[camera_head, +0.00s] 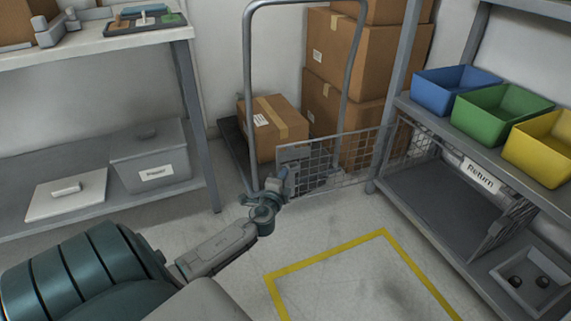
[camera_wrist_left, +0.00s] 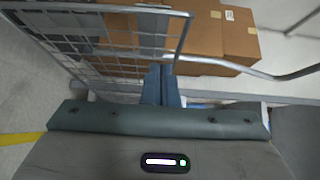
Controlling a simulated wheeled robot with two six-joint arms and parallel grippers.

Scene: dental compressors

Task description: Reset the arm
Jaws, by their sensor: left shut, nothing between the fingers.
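My left arm reaches forward from the lower left in the head view. Its gripper (camera_head: 284,180) is shut and empty, close to the left edge of a wire mesh panel (camera_head: 345,165). In the left wrist view, the two blue-grey fingers of the gripper (camera_wrist_left: 162,84) lie together with nothing between them. The mesh (camera_wrist_left: 100,62) and its rail are close ahead of the fingers there; I cannot tell whether they touch. My right gripper does not show in either view.
A trolley handle (camera_head: 247,100) and cardboard boxes (camera_head: 275,140) stand behind the gripper. At right, a shelf holds blue (camera_head: 450,95), green (camera_head: 500,115) and yellow (camera_head: 545,148) bins. A workbench (camera_head: 100,42) stands at left. The yellow-marked floor (camera_head: 350,275) is clear.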

